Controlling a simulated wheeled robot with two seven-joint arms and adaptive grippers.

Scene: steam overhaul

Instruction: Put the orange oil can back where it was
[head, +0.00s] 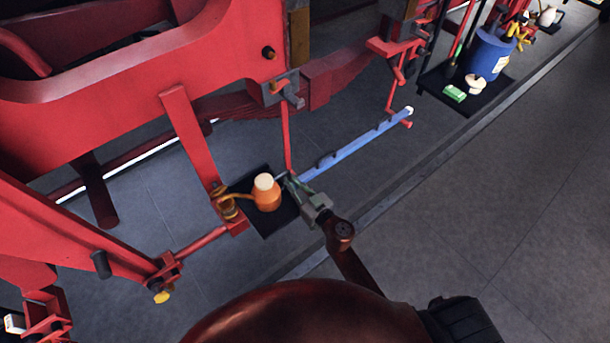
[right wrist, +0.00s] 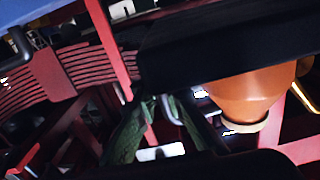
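The orange oil can (head: 266,196) has a cream top and stands upright on a small black tray (head: 283,216) by the red frame. In the right wrist view the can (right wrist: 245,92) appears upside down on the right, its base against the dark tray (right wrist: 210,50). My right gripper (head: 293,184) is just right of the can in the head view. Its greenish fingers (right wrist: 160,130) are apart, with a gap between them, and the can's body is outside that gap. A thin grey curved piece shows between the fingers; I cannot tell what it belongs to. My left gripper is not in view.
A blue bar (head: 350,149) runs up and right from behind my right gripper. Red frame parts (head: 195,145) stand close on the can's left. Grey floor (head: 480,190) is clear at right.

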